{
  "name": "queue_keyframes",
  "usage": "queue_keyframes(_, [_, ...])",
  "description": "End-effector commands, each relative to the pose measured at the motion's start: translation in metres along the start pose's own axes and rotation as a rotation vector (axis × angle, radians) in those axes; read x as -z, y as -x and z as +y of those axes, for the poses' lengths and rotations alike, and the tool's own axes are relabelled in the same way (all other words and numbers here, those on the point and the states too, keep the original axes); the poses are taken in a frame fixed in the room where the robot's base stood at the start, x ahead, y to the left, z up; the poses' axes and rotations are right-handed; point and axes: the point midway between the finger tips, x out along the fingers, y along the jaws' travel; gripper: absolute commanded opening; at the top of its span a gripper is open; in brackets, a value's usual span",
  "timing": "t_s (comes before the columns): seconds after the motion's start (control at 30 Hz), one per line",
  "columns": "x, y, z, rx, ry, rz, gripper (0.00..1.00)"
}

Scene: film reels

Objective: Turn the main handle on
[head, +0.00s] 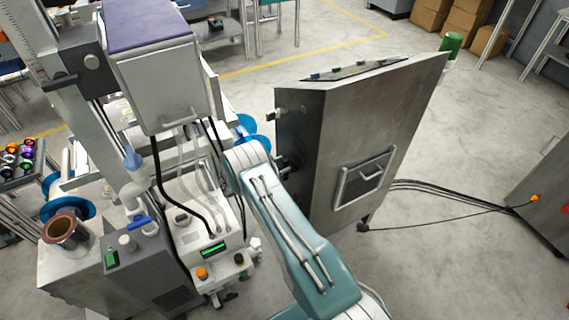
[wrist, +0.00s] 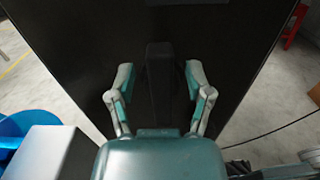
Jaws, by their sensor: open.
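A black upright handle (wrist: 158,85) stands on the dark face of a metal cabinet in the wrist view. My gripper (wrist: 159,79) is open, with one finger on each side of the handle. Gaps show between the handle and both fingers. In the head view, my arm reaches to the dark left side of the grey cabinet (head: 335,130). The handle and my fingertips are hard to make out there, in shadow and partly behind my arm.
A machine with a green display (head: 214,249) and knobs stands left of my arm. A brown-topped reel (head: 65,230) sits at the lower left. Cables (head: 440,192) run from the cabinet across the floor to another cabinet at the right. Open floor lies behind the grey cabinet.

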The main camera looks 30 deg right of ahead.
Motion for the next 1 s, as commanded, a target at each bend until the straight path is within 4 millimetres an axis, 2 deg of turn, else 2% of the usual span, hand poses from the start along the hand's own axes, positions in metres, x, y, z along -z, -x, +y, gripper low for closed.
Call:
queue_keyframes(0.13, [0.0000,-0.0102,0.0001,-0.001,0.000,0.000,0.66])
queue_keyframes(0.4, [0.0000,-0.0115,0.0001,-0.001,0.000,0.001,0.66])
queue_keyframes(0.47, [0.0000,-0.0114,0.0001,-0.001,0.000,0.001,0.39])
queue_keyframes(0.5, [0.0000,-0.0114,0.0001,-0.001,0.000,0.001,0.21])
queue_keyframes(0.53, [0.0000,-0.0114,0.0001,-0.001,0.000,0.001,0.08])
queue_keyframes(0.57, [0.0000,-0.0113,0.0001,-0.001,0.000,0.000,0.00])
queue_keyframes(1.0, [0.0003,-0.0114,0.0020,-0.002,0.033,0.001,0.00])
